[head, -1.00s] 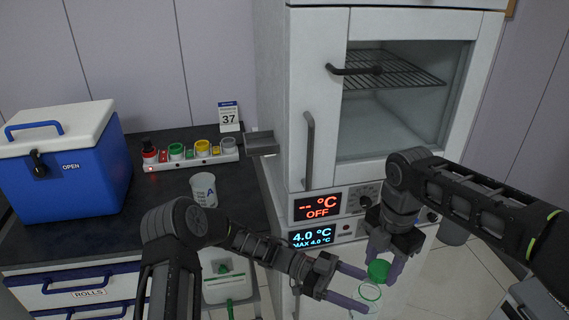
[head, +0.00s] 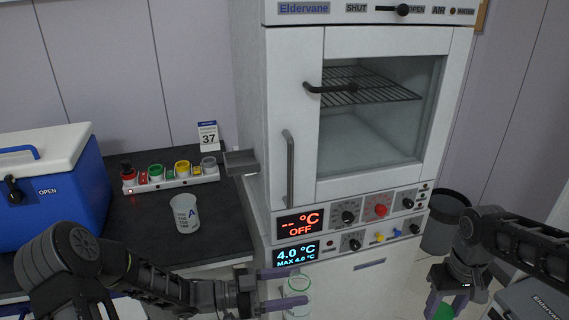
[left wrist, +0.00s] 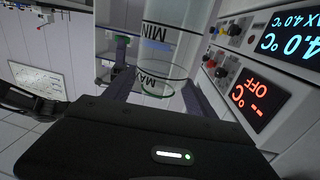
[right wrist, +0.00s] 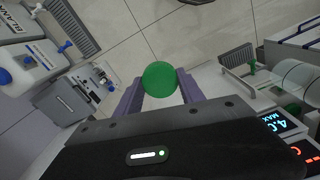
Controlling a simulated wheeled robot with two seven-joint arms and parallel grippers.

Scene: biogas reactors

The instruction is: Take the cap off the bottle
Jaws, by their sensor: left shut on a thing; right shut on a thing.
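The clear bottle (head: 298,292), with a green-tinted rim and an open top, is at the bottom middle of the head view. My left gripper (head: 289,286) is shut on it. In the left wrist view the bottle (left wrist: 172,45) stands between the fingers, with MIN and MAX marks. The green cap (head: 444,312) is at the bottom right of the head view, apart from the bottle. My right gripper (head: 447,303) is shut on it. The right wrist view shows the round cap (right wrist: 160,79) between the fingertips. The lower part of the bottle is cut off in the head view.
A white incubator (head: 350,110) stands behind the arms. On the dark counter (head: 130,205) at left are a white cup (head: 185,213), a rack of coloured caps (head: 170,181) and a blue cool box (head: 50,195). A dark bin (head: 446,225) stands right of the incubator.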

